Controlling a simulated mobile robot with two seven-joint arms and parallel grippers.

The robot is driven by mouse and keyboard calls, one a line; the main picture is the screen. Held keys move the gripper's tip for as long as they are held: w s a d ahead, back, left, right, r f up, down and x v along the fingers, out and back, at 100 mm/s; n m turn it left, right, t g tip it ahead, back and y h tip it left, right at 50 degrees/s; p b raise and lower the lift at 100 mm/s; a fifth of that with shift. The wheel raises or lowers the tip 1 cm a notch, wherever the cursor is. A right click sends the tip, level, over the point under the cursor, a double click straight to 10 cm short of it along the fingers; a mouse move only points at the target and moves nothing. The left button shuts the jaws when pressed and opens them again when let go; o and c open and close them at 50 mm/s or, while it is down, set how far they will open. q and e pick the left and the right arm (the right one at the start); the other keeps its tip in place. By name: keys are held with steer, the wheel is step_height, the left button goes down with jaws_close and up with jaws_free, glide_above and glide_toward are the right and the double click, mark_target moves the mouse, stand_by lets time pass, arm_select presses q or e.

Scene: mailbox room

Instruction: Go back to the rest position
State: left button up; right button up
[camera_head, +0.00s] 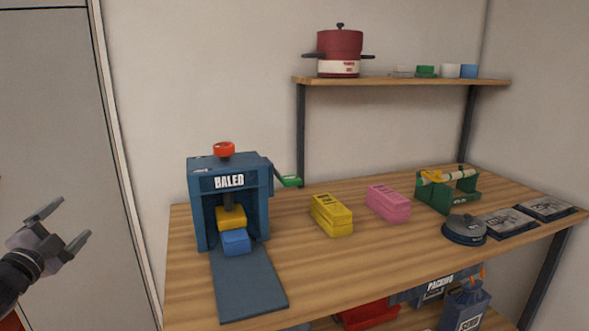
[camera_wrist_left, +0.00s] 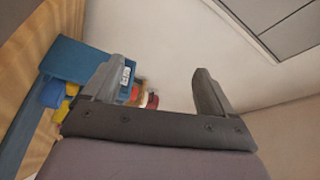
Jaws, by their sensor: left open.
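My left gripper (camera_head: 66,226) is open and empty at the left of the head view, in the air in front of the grey door and apart from the table. Its two spread fingers also show in the left wrist view (camera_wrist_left: 165,92), with nothing between them but wall and blurred things behind. My right gripper is not in view.
A wooden table (camera_head: 320,275) holds a blue baler (camera_head: 200,180) with a yellow and a blue block inside, a yellow bale (camera_head: 332,215), a pink bale (camera_head: 388,203) and a green holder (camera_head: 447,192). A red pot (camera_head: 339,45) stands on the shelf. The grey door (camera_head: 50,130) is at left.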

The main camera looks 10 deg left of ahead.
arm_select(q)
steer(key=a+f+n+g+y, duration=0.3)
steer(key=a+f+n+y, duration=0.1)
steer(key=n, duration=0.3)
steer(key=s+d+f+g+h, duration=0.15)
steer(key=s+d+f, duration=0.25)
steer(key=d+f, duration=0.4)
steer(key=s+d+f+g+h, duration=0.1)
steer(key=s+d+f+h, duration=0.2)
steer(key=d+f, duration=0.6)
steer(key=s+d+f+n+g+h, duration=0.1)
steer(key=s+d+f+g, duration=0.1)
steer(key=s+d+f, duration=0.4)
steer(key=s+d+f+n+g+h, duration=0.1)
steer(key=s+d+f, duration=0.5)
steer(key=s+d, duration=0.8)
steer(key=shift+s+n+g+h+p, duration=0.35)
steer(key=shift+n+h+p, duration=0.05)
steer(key=shift+n+h, duration=0.4)
